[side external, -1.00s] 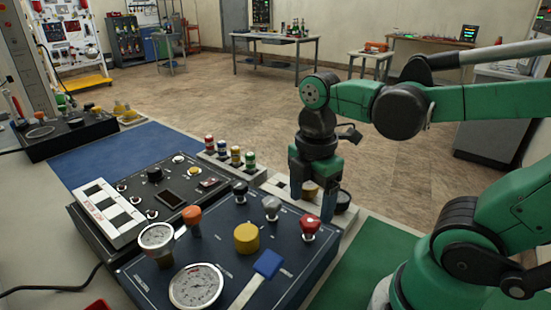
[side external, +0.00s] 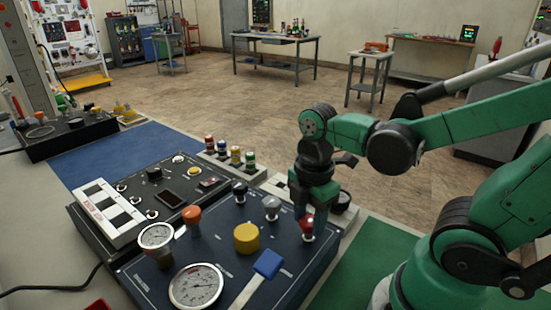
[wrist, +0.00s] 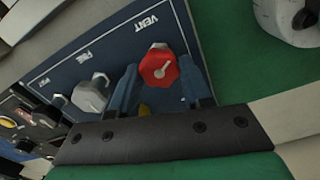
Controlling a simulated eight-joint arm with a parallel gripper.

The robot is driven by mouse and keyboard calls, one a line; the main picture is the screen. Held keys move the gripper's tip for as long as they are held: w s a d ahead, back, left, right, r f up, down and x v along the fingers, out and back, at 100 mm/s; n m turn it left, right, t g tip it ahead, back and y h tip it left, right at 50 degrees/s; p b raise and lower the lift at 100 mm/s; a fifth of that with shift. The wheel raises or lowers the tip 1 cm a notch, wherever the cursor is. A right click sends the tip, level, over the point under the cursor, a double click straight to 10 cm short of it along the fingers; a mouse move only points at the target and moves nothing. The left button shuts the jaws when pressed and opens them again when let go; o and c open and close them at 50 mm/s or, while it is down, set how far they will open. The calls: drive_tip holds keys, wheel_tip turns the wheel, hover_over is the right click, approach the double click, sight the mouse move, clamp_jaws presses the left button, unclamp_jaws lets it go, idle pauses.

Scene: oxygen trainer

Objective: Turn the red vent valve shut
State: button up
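The red vent valve knob (side external: 307,224) stands at the right edge of the dark blue panel (side external: 215,232). My gripper (side external: 313,212) is low over the knob, pointing down. In the wrist view the fingers of my gripper (wrist: 158,66) are apart, one on each side of the knob. I cannot tell whether either finger touches it. In the side view the fingers partly hide the knob.
A grey knob (side external: 271,207) and a black knob (side external: 240,191) stand left of the red one. A yellow knob (side external: 246,238), a blue lever (side external: 267,264) and a round gauge (side external: 196,287) share the panel. A green mat (side external: 365,262) lies clear to the right.

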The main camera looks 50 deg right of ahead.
drive_tip(key=shift+m, duration=0.4)
clamp_jaws()
drive_tip(key=m, duration=0.4)
drive_tip(key=shift+m, duration=0.3)
drive_tip(key=m, duration=1.2)
drive_tip(key=shift+d+m, duration=0.15)
drive_tip(key=shift+m, duration=0.25)
drive_tip(key=m, duration=0.5)
drive_tip(key=shift+m, duration=0.4)
drive_tip(key=o, duration=1.1)
unclamp_jaws()
drive_tip(key=shift+r, duration=0.15)
